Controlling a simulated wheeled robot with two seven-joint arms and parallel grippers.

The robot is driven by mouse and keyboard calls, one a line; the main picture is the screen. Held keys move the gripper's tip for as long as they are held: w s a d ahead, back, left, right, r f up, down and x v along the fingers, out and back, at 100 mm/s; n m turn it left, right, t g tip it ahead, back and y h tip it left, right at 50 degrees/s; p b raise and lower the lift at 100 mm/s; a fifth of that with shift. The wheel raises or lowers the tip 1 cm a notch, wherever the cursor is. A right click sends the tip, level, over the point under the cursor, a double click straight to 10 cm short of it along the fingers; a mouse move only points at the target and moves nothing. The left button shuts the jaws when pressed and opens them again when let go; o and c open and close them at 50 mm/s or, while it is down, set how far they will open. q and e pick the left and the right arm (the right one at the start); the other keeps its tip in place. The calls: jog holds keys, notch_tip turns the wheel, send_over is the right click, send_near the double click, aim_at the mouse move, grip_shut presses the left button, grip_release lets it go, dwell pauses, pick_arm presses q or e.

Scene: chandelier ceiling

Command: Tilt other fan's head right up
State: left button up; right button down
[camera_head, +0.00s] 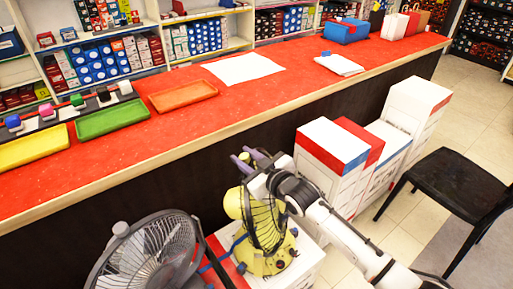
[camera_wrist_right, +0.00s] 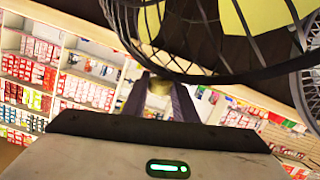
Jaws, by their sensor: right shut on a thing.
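A yellow fan (camera_head: 246,262) with a dark wire cage stands on a white and red box at the bottom centre of the head view. Its cage is upright and seen nearly edge-on. My right gripper (camera_head: 240,159) reaches over the top of the cage. In the right wrist view, my right gripper (camera_wrist_right: 160,98) is shut on a small yellowish part of the yellow fan, just below its cage (camera_wrist_right: 215,75). My left gripper is not in view.
A long red-topped counter (camera_head: 300,90) runs behind the fans, with green (camera_head: 112,118) and orange (camera_head: 183,95) trays on it. White boxes (camera_head: 328,155) stand right of the yellow fan. A black chair (camera_head: 460,185) is farther right, with tiled floor around it.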

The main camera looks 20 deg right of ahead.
jog(key=shift+w+a+f, duration=0.2)
jog(key=shift+a+f, duration=0.05)
jog(key=shift+a, duration=0.3)
jog(key=shift+w+a+f, duration=0.2)
jog(key=shift+a+f, duration=0.05)
jog(key=shift+a, duration=0.25)
jog(key=shift+w+a+f, duration=0.2)
jog(key=shift+a+f, duration=0.05)
jog(key=shift+a, duration=0.3)
jog(key=c, duration=1.4)
grip_release()
jog(key=shift+c, duration=0.2)
notch_tip(320, 180, up, 3)
send_over(253, 199)
jog(key=w, duration=0.2)
jog(key=shift+d+f+p, duration=0.2)
jog(key=shift+d+p, duration=0.05)
jog(key=shift+p, duration=0.05)
